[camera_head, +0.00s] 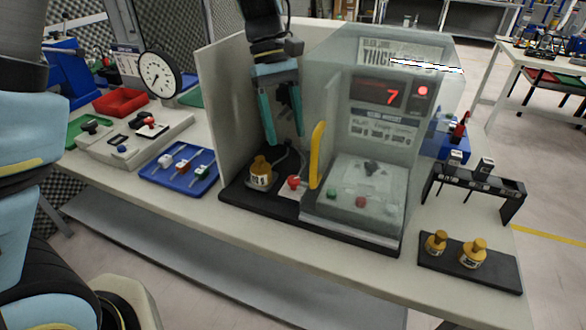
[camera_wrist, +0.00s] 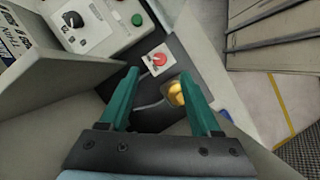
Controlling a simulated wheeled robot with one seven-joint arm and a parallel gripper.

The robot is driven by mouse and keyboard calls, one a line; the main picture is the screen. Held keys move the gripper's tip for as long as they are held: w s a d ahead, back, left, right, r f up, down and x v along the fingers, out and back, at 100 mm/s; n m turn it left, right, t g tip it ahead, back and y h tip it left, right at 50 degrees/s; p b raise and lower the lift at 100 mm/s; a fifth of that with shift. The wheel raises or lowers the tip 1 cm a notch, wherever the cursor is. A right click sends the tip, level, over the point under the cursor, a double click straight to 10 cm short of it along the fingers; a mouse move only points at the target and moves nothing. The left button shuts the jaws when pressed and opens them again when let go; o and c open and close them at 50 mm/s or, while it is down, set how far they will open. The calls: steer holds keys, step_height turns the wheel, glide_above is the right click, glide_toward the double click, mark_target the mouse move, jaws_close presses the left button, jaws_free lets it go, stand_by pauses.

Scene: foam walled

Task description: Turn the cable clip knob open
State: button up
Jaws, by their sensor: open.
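My gripper (camera_head: 284,140) is open and empty, pointing down above the black base left of the tester. In the wrist view its teal fingers (camera_wrist: 159,73) stand wide apart. A red knob (camera_head: 293,182) on a small white plate sits below and slightly right of the fingertips; the wrist view shows this red knob (camera_wrist: 159,59) ahead of the gap. A brass weight (camera_head: 261,172) stands beside it, and in the wrist view the brass weight (camera_wrist: 175,93) is near the right finger. A thin cable (camera_wrist: 149,106) runs by the weight. I cannot tell which part is the cable clip.
A clear-covered tester (camera_head: 352,198) with a yellow handle (camera_head: 317,155) stands close on the right. A pale wall panel (camera_head: 222,105) rises on the left. A blue tray (camera_head: 180,180) lies beyond it. Two brass weights stand on a black plate (camera_head: 490,277) at right.

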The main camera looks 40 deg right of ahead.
mark_target(293, 178)
steer(key=x, duration=0.3)
steer(key=p+x, duration=0.1)
steer(key=x, duration=0.3)
steer(key=w+p+x, duration=0.1)
steer(key=x, duration=0.2)
steer(key=shift+f, duration=0.5)
steer(key=shift+c, duration=0.3)
jaws_close()
